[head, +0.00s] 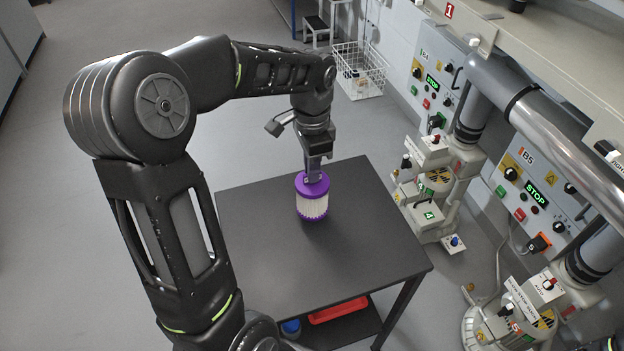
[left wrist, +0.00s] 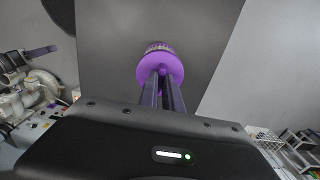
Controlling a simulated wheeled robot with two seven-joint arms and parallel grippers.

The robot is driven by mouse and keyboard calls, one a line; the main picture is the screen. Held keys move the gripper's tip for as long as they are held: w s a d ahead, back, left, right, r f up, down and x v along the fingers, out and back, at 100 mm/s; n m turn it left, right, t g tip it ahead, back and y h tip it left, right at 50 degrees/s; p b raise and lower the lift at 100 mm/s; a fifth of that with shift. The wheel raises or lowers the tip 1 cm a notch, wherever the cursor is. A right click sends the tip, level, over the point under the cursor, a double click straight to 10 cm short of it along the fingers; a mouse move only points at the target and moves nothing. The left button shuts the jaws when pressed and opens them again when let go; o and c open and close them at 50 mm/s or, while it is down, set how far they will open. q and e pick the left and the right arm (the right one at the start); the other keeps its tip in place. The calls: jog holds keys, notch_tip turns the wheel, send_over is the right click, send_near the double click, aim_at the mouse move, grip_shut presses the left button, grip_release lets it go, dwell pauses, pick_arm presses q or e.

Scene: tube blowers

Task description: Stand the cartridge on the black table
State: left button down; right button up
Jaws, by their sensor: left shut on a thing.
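The cartridge (head: 312,204) is a short cylinder with a pale pleated body and purple end caps. It is upright over the middle of the black table (head: 350,250); I cannot tell for sure whether its base touches the top. My left gripper (head: 314,178) points down from above and is shut on the top of the cartridge. In the left wrist view the purple cap (left wrist: 160,65) shows at the tips of the two fingers (left wrist: 162,90), with the dark tabletop (left wrist: 110,60) behind. My right gripper is not in view.
The tabletop around the cartridge is clear. A lower shelf holds a red tray (head: 338,310) and a blue item (head: 291,327). Blower machines (head: 430,195) and control panels (head: 530,195) stand at the right. A white wire basket (head: 358,72) is on the floor behind the table.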

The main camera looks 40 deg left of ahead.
aim_at(312, 192)
pick_arm(q)
notch_tip(312, 192, down, 3)
jog(key=shift+f+p, duration=0.1)
jog(key=shift+p, duration=0.2)
jog(key=shift+f, duration=0.25)
jog(key=shift+f, duration=0.2)
jog(key=c, duration=1.5)
grip_release()
jog(key=shift+c, duration=0.2)
jog(key=shift+r, duration=0.15)
